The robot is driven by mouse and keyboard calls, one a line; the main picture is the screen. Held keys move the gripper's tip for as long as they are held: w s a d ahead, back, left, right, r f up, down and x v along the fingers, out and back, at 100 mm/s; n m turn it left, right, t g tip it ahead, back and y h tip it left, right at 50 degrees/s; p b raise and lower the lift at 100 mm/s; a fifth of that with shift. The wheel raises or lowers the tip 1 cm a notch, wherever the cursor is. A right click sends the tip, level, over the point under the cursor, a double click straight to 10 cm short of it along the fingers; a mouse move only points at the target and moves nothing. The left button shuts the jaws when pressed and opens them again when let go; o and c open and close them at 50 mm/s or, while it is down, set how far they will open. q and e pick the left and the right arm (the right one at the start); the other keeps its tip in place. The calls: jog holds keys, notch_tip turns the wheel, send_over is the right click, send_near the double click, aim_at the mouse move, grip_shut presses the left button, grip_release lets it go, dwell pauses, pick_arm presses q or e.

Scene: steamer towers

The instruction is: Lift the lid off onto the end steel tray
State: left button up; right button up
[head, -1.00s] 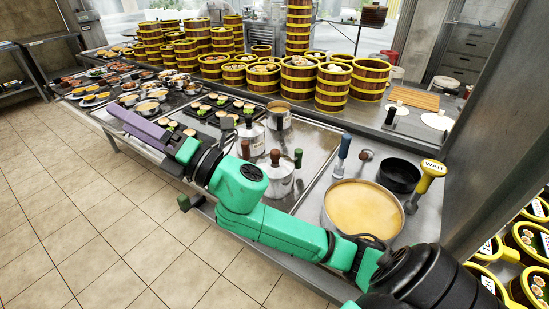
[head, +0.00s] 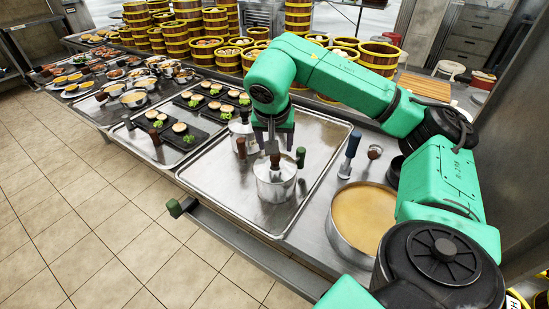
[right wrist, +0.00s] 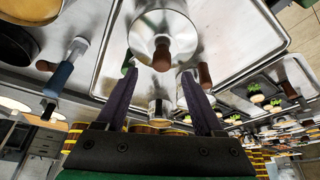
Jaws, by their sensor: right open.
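A steel pot (head: 275,186) with a shiny lid stands on the end steel tray (head: 222,180). The lid's brown knob (head: 275,160) points up. My right gripper (head: 272,144) is just above the lid, coming down from above. In the right wrist view the lid (right wrist: 150,22) and its knob (right wrist: 161,52) lie beyond the open fingers (right wrist: 159,75). The knob lines up with the gap between them, and nothing is held. I cannot tell whether the fingers are level with the knob. My left gripper is out of view.
A dark green handle (head: 300,157) and a brown handle (head: 241,147) stand close beside the pot. A round pan of yellow liquid (head: 362,215) and a blue-handled tool (head: 349,153) are to the right. Black plates of food (head: 178,133) lie to the left. The tray's front left is bare.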

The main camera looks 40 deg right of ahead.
aim_at(275, 161)
jog(key=p+x, duration=0.1)
jog(key=x, duration=0.5)
jog(key=shift+w+f, duration=0.15)
jog(key=shift+f, duration=0.2)
jog(key=c, duration=0.3)
grip_shut()
